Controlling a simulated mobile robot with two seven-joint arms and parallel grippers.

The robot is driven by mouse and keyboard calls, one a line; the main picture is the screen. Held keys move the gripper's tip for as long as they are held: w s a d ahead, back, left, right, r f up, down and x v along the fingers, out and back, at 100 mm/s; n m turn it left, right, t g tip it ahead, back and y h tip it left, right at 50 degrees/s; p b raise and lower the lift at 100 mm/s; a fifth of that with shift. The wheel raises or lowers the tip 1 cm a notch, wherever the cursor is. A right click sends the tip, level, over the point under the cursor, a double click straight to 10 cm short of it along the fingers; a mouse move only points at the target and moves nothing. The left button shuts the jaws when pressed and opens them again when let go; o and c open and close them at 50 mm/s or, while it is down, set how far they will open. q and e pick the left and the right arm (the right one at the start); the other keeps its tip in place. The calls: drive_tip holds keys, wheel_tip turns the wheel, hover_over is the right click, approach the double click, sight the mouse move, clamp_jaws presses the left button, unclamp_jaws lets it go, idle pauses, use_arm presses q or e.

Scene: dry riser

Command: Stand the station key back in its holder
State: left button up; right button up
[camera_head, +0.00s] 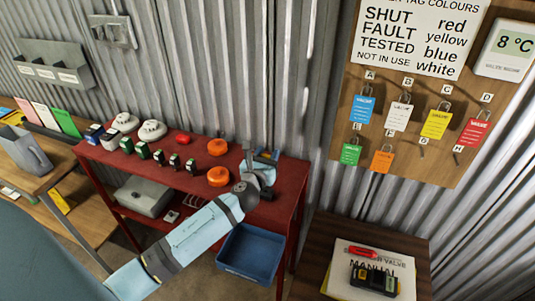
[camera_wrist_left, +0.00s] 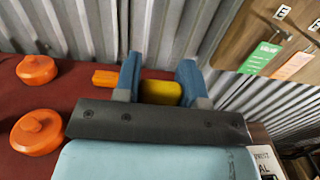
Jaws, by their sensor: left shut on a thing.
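My left gripper (camera_head: 264,156) is over the right end of the red bench. In the left wrist view, its two blue fingers (camera_wrist_left: 160,85) are shut on a yellow thing (camera_wrist_left: 160,92). Only a short block of it shows; the dark gripper body hides the rest, and I cannot tell whether it is the station key. A small orange piece (camera_wrist_left: 105,78) shows just left of the fingers; I cannot tell whether it joins the yellow thing. I cannot make out the key's holder for certain. My right gripper is not in view.
The red bench (camera_head: 205,170) carries orange round knobs (camera_head: 218,177) and several small dark-and-green items (camera_head: 158,157). A blue bin (camera_head: 250,254) stands below. A tag board (camera_head: 345,115) hangs at the right, above a dark table (camera_head: 325,235). A grey wall rack (camera_head: 55,48) hangs at far left.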

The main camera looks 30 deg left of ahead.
use_arm(q)
wheel_tip(320, 180, down, 6)
drive_tip(key=b, duration=0.4)
drive_tip(key=shift+s+r, duration=0.1)
idle(0.4)
idle(1.3)
idle(0.7)
drive_tip(key=shift+f+b, duration=1.2)
drive_tip(key=shift+f, duration=0.5)
